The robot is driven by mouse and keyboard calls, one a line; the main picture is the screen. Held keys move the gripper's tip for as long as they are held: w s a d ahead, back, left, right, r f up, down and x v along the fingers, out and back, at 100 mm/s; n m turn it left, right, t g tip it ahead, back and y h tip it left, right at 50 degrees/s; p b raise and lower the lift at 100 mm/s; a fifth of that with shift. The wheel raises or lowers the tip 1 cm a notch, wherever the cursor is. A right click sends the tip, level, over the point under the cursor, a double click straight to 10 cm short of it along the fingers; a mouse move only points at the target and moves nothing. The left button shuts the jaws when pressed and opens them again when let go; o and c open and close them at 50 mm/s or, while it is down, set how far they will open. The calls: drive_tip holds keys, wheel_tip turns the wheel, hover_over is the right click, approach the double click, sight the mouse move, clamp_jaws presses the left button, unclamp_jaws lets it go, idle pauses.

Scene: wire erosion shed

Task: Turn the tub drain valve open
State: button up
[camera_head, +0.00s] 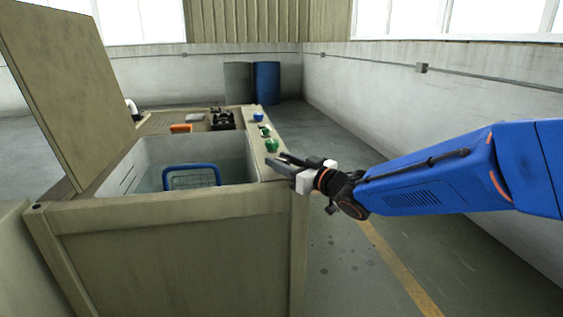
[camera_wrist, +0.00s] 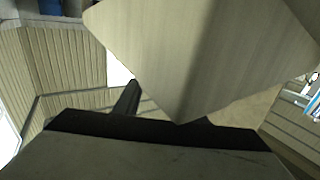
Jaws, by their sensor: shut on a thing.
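My gripper (camera_head: 283,161) is at the right-hand ledge of the tub (camera_head: 143,158), with its fingers pointing left over the ledge. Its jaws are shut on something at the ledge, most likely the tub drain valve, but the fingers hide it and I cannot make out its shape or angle. A green knob (camera_head: 271,145) stands on the ledge just beyond the fingertips, with another green knob (camera_head: 265,131) and a blue knob (camera_head: 258,117) further back. In the wrist view a dark finger (camera_wrist: 128,98) shows beside a large pale beige surface that fills the middle.
The tub holds water and a blue-rimmed basket (camera_head: 192,177). Its beige lid (camera_head: 70,85) stands open on the left. An orange item (camera_head: 181,128) and a black fixture (camera_head: 222,120) sit behind it. The floor on the right is free.

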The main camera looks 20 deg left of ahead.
drive_tip(key=n+g+y, duration=0.1)
drive_tip(key=n+g, duration=0.1)
drive_tip(key=g, duration=0.2)
drive_tip(key=n+g+y, duration=0.1)
drive_tip(key=n+g, duration=0.2)
drive_tip(key=g, duration=0.1)
drive_tip(key=shift+w+n+g, duration=0.15)
drive_tip(key=shift+n+g, duration=0.15)
drive_tip(key=n+g+h, duration=0.1)
drive_tip(key=n+g, duration=0.3)
drive_tip(key=g, duration=0.2)
drive_tip(key=shift+r+n+g, duration=0.1)
drive_tip(key=shift+n+g, duration=0.2)
drive_tip(key=o, duration=1.1)
drive_tip(key=shift+c, duration=0.2)
drive_tip(key=v, duration=1.7)
drive_tip(key=shift+r, duration=0.25)
drive_tip(key=shift+w+d, duration=0.1)
